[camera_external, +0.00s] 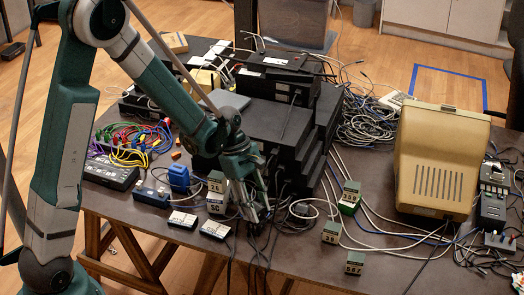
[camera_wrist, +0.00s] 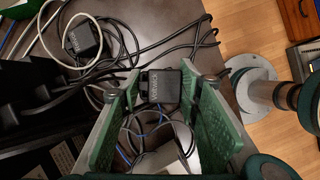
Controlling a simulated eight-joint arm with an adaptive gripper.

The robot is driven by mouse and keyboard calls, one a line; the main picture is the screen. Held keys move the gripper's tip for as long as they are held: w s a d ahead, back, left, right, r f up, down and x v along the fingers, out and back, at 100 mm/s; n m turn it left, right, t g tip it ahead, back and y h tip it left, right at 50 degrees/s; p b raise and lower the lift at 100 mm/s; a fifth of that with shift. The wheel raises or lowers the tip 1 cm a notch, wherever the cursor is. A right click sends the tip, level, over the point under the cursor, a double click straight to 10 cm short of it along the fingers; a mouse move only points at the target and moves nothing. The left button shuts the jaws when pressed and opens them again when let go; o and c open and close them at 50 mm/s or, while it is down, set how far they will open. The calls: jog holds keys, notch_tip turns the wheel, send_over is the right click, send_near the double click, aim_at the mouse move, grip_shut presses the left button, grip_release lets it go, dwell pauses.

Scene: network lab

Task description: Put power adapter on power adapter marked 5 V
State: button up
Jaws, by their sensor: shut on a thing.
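My gripper (camera_external: 257,213) points down at the front edge of the table, left of centre. In the wrist view its green fingers (camera_wrist: 162,90) are shut on a black power adapter (camera_wrist: 166,86), with small pale print on its face too small to read. A second black power adapter (camera_wrist: 82,39) lies among cables at the upper left of the wrist view, apart from the held one. Its marking is also unreadable, so I cannot tell which is marked 5 V. In the external view I cannot make out either adapter clearly among the dark cables.
Stacked black devices (camera_external: 280,125) stand just behind my gripper. Loose cables cover much of the table. A beige monitor (camera_external: 438,160) stands at the right.

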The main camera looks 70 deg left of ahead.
jog(key=shift+f, duration=0.1)
jog(key=o, duration=1)
jog(key=shift+c, duration=0.2)
jog(key=p+v, duration=0.1)
jog(key=v, duration=1.1)
jog(key=shift+p, duration=0.35)
jog(key=shift+s, duration=0.1)
jog(key=s+d+r+m+t+y, duration=0.1)
jog(key=s+d+r+m, duration=0.2)
jog(key=d+r+m, duration=0.3)
jog(key=s+d+r+m+t+y, duration=0.1)
jog(key=s+d+r+m, duration=0.25)
jog(key=d+r, duration=0.35)
jog(key=s+d+r+m+t+y, duration=0.1)
jog(key=s+d+r+m, duration=0.1)
jog(key=s+d+m, duration=0.3)
jog(key=s+d+r+m+t+y, duration=0.1)
jog(key=s+d+r+m+t, duration=0.1)
jog(key=s+d+m, duration=0.4)
jog(key=shift+s+r+m+t, duration=0.3)
jog(key=shift+s+r+m, duration=0.55)
jog(key=shift+s, duration=0.85)
